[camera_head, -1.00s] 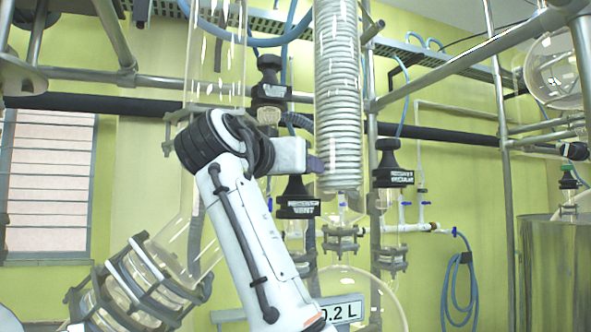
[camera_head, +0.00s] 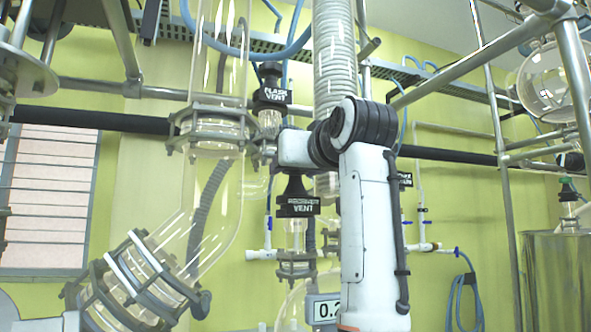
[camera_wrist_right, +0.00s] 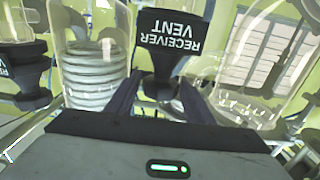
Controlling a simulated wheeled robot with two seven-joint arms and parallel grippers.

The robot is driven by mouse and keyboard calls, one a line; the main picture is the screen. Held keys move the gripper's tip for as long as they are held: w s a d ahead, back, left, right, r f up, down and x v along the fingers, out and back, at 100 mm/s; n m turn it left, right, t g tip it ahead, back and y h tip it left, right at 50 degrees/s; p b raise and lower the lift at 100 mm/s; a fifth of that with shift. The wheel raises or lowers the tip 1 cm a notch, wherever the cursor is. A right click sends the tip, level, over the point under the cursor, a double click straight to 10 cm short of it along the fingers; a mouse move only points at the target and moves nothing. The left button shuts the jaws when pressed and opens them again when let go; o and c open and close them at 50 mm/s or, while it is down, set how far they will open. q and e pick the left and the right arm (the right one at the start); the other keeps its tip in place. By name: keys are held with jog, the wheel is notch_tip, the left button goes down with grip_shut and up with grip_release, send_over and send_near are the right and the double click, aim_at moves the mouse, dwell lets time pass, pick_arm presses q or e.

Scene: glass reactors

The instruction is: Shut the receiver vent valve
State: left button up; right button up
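In the head view my right wrist is just above the valve, and the fingertips do not show clearly. My left gripper is not in view.
The flask vent valve (camera_head: 271,88) is above and left of the receiver vent. The receiver drain valve (camera_head: 405,180) is partly hidden behind my right arm. A coiled glass condenser (camera_head: 332,45) and a large glass tube (camera_head: 218,60) stand close by. Metal frame bars surround them.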

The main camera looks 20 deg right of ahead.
jog(key=c, duration=0.6)
jog(key=h, duration=0.1)
jog(key=m+h+p, duration=0.1)
jog(key=shift+a+r+h, duration=0.1)
jog(key=shift+r+h, duration=0.1)
jog(key=shift+h, duration=0.1)
jog(key=m+g+h+p, duration=0.1)
jog(key=m+h+p, duration=0.1)
jog(key=h, duration=0.1)
jog(key=m+g+h+p, duration=0.1)
jog(key=m+h+p, duration=0.1)
jog(key=h, duration=0.1)
jog(key=shift+r+m+p, duration=0.1)
jog(key=shift+m+p, duration=0.2)
jog(key=shift+m, duration=0.1)
jog(key=shift+m+g+h+p, duration=0.35)
jog(key=shift+m+g+h, duration=0.15)
jog(key=shift+h, duration=0.2)
jog(key=shift+f+m+g+h, duration=0.25)
jog(key=shift+m+g+h, duration=0.55)
jog(key=shift+h, duration=0.2)
jog(key=o, duration=0.9)
jog(key=shift+c, duration=0.2)
